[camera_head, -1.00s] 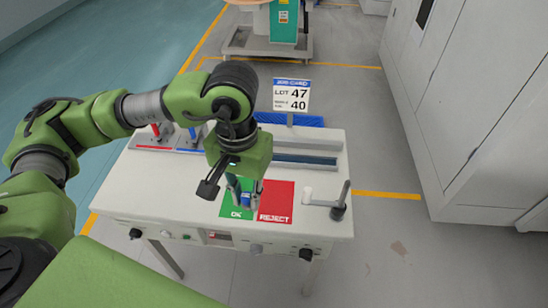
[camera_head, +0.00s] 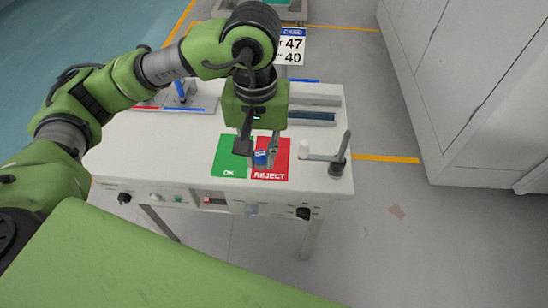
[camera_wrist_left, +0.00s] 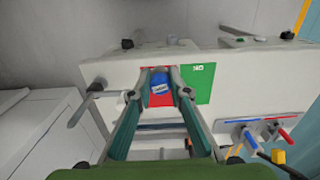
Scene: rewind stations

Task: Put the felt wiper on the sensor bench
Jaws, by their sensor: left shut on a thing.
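My left gripper (camera_head: 257,154) hangs over the front of a white bench (camera_head: 150,155). It is shut on a small blue block with a white label (camera_head: 261,157), which also shows between the fingers in the left wrist view (camera_wrist_left: 160,82). I cannot tell whether this block is the felt wiper. The block is in front of the red REJECT mat (camera_head: 271,172), near its border with the green OK mat (camera_head: 229,165). Its height above the mat is hard to tell. My right gripper is not in view.
A dark post with a pale side arm (camera_head: 339,157) stands right of the REJECT mat. Red and blue levers (camera_wrist_left: 268,128) show in the wrist view. Grey cabinets (camera_head: 470,100) stand at the right.

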